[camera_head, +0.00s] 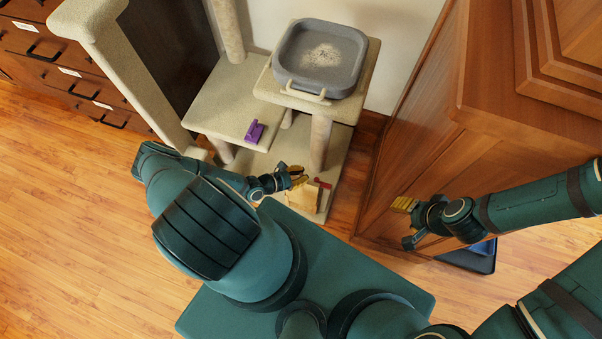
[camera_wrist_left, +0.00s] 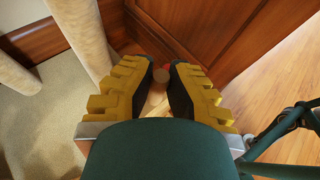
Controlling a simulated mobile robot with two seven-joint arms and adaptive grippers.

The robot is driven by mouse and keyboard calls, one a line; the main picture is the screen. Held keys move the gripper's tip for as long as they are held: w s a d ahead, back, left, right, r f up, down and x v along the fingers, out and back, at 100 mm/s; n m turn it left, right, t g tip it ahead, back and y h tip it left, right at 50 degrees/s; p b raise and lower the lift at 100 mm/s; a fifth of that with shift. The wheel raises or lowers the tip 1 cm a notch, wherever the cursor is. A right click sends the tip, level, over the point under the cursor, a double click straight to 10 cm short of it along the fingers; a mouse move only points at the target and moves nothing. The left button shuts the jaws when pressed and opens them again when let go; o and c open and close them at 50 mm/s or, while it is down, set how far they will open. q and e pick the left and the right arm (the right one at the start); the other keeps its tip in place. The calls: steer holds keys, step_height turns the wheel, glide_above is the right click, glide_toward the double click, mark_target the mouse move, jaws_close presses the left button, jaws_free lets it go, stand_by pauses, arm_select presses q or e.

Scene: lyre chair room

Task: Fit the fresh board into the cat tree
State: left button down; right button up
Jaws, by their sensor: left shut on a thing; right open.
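The beige cat tree (camera_head: 222,100) stands against the wall, with carpeted shelves and posts; a post (camera_wrist_left: 83,35) shows in the left wrist view. My left gripper (camera_head: 293,176) is low in front of the tree, above its base. Its yellow fingers (camera_wrist_left: 158,88) are shut on a light wooden thing (camera_wrist_left: 154,101), mostly hidden between them. A tan, board-like piece (camera_head: 303,198) shows beside this gripper; I cannot tell whether it is the held thing or the fresh board. A small red part (camera_head: 322,184) is close by. My right gripper (camera_head: 404,204) is open and empty before the wooden cabinet.
A grey litter tray (camera_head: 342,76) with pale litter sits on the tree's upper platform. A purple object (camera_head: 254,131) lies on the middle shelf. The wooden cabinet (camera_head: 480,130) closes off the right. A dark tray (camera_head: 476,259) lies on the floor. Floor at left is clear.

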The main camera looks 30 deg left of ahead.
arm_select(q)
steer(key=shift+f+b, duration=1.45)
steer(key=shift+f, duration=1.65)
steer(key=c, duration=1.1)
jaws_free()
steer(key=shift+o, duration=0.2)
steer(key=v, duration=1.2)
